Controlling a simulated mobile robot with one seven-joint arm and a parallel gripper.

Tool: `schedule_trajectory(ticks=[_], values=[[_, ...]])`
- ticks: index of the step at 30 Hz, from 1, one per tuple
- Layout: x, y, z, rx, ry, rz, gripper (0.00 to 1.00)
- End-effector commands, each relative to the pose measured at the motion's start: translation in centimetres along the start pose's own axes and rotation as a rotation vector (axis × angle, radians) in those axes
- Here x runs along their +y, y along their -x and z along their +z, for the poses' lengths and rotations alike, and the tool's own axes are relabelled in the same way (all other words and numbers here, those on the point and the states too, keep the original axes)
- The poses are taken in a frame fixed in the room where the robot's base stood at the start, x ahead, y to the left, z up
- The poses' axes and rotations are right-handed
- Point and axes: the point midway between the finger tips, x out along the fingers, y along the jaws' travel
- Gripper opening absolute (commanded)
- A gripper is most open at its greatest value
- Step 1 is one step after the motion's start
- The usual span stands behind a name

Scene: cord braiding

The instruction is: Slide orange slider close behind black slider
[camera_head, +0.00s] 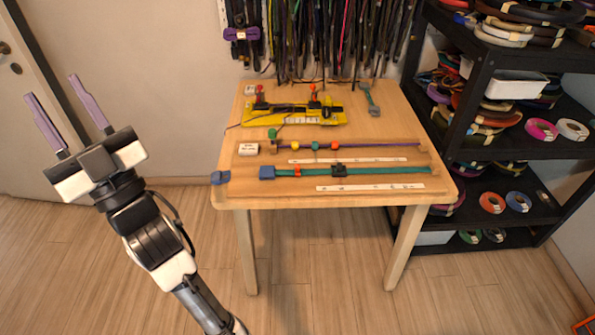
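The orange slider (297,170) sits on the green cord (390,170) near the front of the wooden table, towards its left part. The black slider (339,170) sits on the same cord to the right of the orange one, with a short stretch of bare cord between them. The cord's left end meets a blue block (266,172). My gripper (55,108) is raised at the left of the picture, well away from the table. Its two purple fingers are spread apart with nothing between them.
The table (300,201) also holds a purple cord (385,145) with coloured sliders behind the green one, white ruler strips (370,188), and a yellow tool (295,117) further back. A black shelf (490,100) with cord coils stands at the right. Floor is clear between arm and table.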

Motion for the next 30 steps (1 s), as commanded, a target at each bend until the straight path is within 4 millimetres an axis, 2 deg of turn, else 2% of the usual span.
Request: schedule_trajectory(ticks=[1, 2, 3, 5, 6, 10, 12, 15, 18, 21, 26, 30], values=[[4.1, 2.9, 4.6, -0.129, 0.052, 0.075, 0.36], [6.4, 4.6, 6.7, -0.197, 0.078, 0.116, 0.36], [9.4, 7.1, 9.2, -0.284, 0.11, 0.169, 0.36], [13.7, 11.4, 12.5, -0.412, 0.153, 0.251, 0.36], [16.5, 14.7, 14.2, -0.495, 0.18, 0.306, 0.36], [23.9, 25.7, 17.5, -0.734, 0.249, 0.473, 0.36], [26.7, 31.0, 18.0, -0.834, 0.274, 0.547, 0.36], [29.2, 36.7, 18.0, -0.936, 0.296, 0.626, 0.36], [30.4, 40.0, 17.7, -0.992, 0.307, 0.67, 0.36], [31.0, 41.0, 17.7, -1.012, 0.311, 0.687, 0.36], [32.0, 40.3, 18.7, -1.011, 0.312, 0.685, 0.36], [33.6, 39.3, 20.3, -1.009, 0.311, 0.685, 0.36]])
